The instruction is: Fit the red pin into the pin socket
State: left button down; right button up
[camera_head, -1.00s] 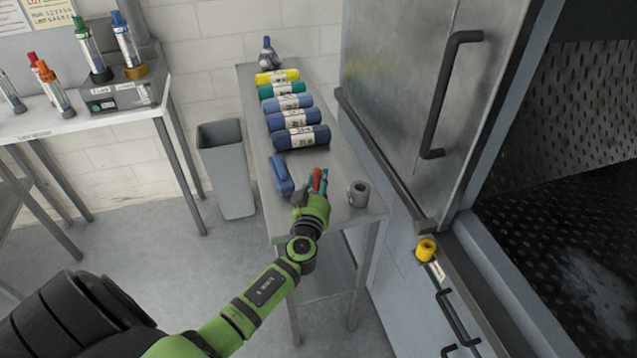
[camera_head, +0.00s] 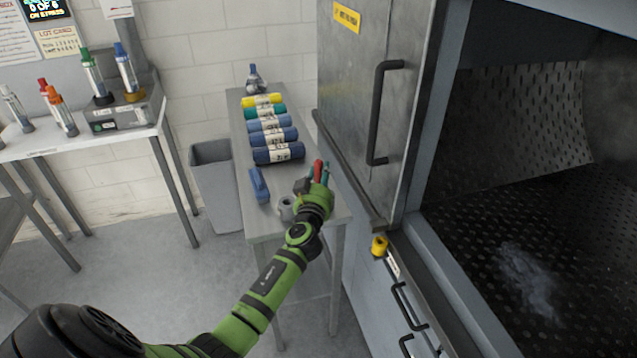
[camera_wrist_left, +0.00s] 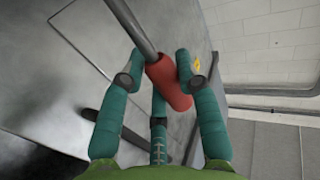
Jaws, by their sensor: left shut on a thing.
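The red pin has a red grip (camera_head: 318,170) and, in the left wrist view, a grey metal shaft (camera_wrist_left: 140,25). My left gripper (camera_head: 314,180) is shut on the red grip, which also shows in the left wrist view (camera_wrist_left: 172,82). It holds the pin above the right edge of the narrow metal table, close to the washer. A yellow collar (camera_head: 379,246), which looks like the pin socket, sits on the washer's front ledge, to the right of and nearer than the gripper. The pin is apart from it. Its opening is too small to make out. My right gripper is not in view.
The narrow table (camera_head: 240,130) bears several rolls (camera_head: 278,153), a blue object (camera_head: 259,185) and a grey cylinder (camera_head: 285,208). The washer door (camera_head: 355,100) has a black handle (camera_head: 378,110). Black handles (camera_head: 408,305) stick out below the collar. A grey bin (camera_head: 215,185) stands left.

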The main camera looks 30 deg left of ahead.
aim_at(322, 164)
pick_arm(q)
jog(key=shift+d+r, duration=0.25)
jog(key=shift+r, duration=0.1)
jog(key=shift+w+a+r+p, duration=0.1)
jog(key=shift+r+p, duration=0.5)
jog(key=shift+w+a+r+p, duration=0.1)
jog(key=shift+r+p, duration=0.5)
jog(key=shift+s+d+r+p, duration=0.1)
jog(key=shift+r+p, duration=0.3)
jog(key=shift+r, duration=0.1)
jog(key=shift+r+p, duration=0.4)
jog(key=shift+r, duration=2.2)
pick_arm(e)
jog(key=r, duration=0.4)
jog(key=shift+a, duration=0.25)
